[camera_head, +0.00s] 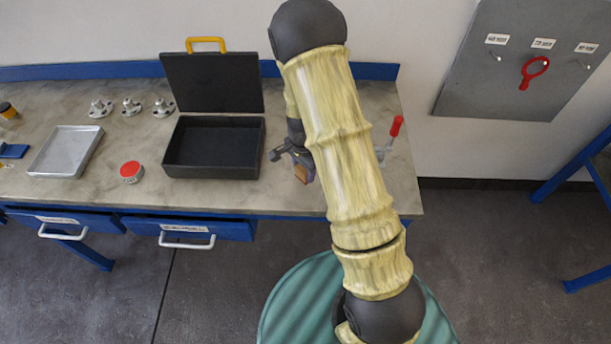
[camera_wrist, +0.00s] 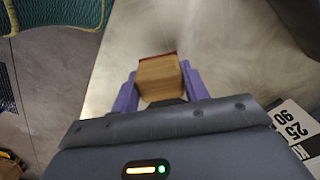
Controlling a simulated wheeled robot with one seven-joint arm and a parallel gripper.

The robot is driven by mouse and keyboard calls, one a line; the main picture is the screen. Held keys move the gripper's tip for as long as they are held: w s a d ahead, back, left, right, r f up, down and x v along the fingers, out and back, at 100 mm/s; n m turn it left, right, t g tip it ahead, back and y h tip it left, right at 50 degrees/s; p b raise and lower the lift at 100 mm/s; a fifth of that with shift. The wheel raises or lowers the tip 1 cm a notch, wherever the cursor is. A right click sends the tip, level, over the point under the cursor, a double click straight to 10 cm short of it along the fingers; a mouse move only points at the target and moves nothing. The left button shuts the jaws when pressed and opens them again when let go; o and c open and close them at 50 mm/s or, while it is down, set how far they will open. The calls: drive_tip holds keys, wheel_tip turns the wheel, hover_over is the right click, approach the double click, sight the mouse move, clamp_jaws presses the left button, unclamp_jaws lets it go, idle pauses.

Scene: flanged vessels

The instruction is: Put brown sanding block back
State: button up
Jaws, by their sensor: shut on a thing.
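The brown sanding block (camera_wrist: 160,80) is a small light-brown block with a dark red layer at its far side. In the wrist view it sits between the two purple fingers of my gripper (camera_wrist: 158,88), which is shut on it. In the head view the block (camera_head: 302,174) shows as a small brown patch near the bench's front edge, right of the open black case (camera_head: 213,171). My arm partly hides my gripper there. I cannot tell whether the block touches the bench (camera_head: 110,200).
On the bench are a silver tray (camera_head: 66,152), a red-topped round tin (camera_head: 131,172), several metal flanged parts (camera_head: 131,106) and a red-handled clamp (camera_head: 393,132). Two blue drawers (camera_head: 188,228) are below the front edge.

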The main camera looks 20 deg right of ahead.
sight(303, 178)
wheel_tip(303, 178, down, 3)
drive_tip(key=shift+s+a+p, duration=0.1)
drive_tip(key=shift+a+p, duration=0.05)
drive_tip(key=shift+p, duration=0.2)
drive_tip(key=shift+f, duration=0.6)
drive_tip(key=shift+f, duration=0.15)
drive_tip(key=o, duration=1)
drive_tip(key=shift+o, duration=0.2)
wheel_tip(303, 178, up, 12)
drive_tip(key=shift+r+b, duration=0.2)
drive_tip(key=shift+b, duration=0.8)
